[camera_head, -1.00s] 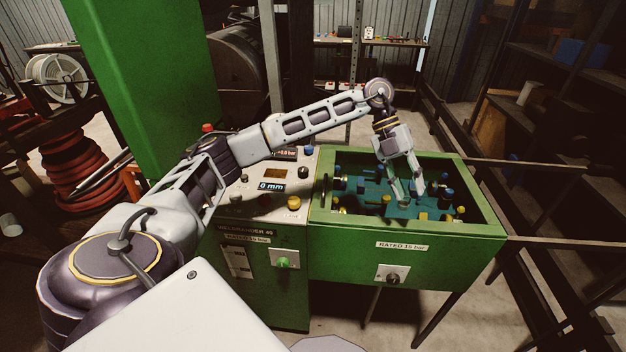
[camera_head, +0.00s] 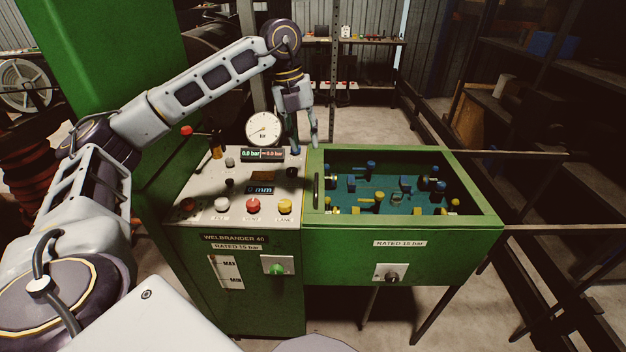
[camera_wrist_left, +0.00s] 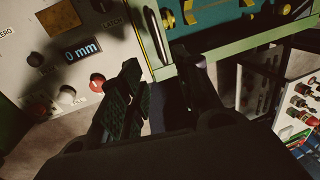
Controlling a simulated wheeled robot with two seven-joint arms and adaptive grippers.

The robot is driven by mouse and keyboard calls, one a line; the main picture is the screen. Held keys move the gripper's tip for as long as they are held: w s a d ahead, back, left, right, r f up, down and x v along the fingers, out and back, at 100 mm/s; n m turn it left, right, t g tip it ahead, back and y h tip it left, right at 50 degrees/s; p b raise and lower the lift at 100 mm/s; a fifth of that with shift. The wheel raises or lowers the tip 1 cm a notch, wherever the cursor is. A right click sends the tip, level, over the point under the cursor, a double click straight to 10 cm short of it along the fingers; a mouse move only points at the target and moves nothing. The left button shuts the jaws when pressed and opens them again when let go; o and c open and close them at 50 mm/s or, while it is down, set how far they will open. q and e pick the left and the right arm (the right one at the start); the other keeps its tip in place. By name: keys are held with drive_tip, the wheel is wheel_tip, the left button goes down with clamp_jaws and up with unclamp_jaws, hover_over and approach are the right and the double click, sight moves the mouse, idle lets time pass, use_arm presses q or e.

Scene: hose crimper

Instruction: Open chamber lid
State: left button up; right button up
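The green chamber (camera_head: 440,222) is a box with its inside visible from above: a teal floor with yellow and blue fittings. I cannot make out a separate lid panel over it. A dark upright bar, like a handle (camera_head: 318,192), is at its left inner edge; a similar bar (camera_wrist_left: 154,36) shows in the left wrist view. My left gripper (camera_head: 305,147) points down above the chamber's back left corner, beside the control panel. Its fingers are apart and empty in the left wrist view (camera_wrist_left: 165,88). My right gripper is not in view.
The control panel (camera_head: 185,212) left of the chamber carries a round gauge (camera_head: 263,129), displays, a red button (camera_head: 253,204) and a yellow button (camera_head: 285,206). A tall green cabinet (camera_head: 110,60) stands behind it. Dark rails and shelves are at right. Space above the chamber is clear.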

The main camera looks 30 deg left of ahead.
sight(316, 184)
use_arm(q)
drive_tip(key=shift+w+d+f, duration=0.25)
drive_tip(key=shift+d+f, duration=0.15)
drive_tip(key=shift+f, duration=1.85)
drive_tip(key=shift+w+d+f, duration=0.2)
drive_tip(key=shift+d+f, duration=0.15)
drive_tip(key=shift+f, duration=1.95)
drive_tip(key=shift+w+d+f, duration=0.25)
drive_tip(key=shift+d+f, duration=0.15)
drive_tip(key=shift+f, duration=1.85)
clamp_jaws()
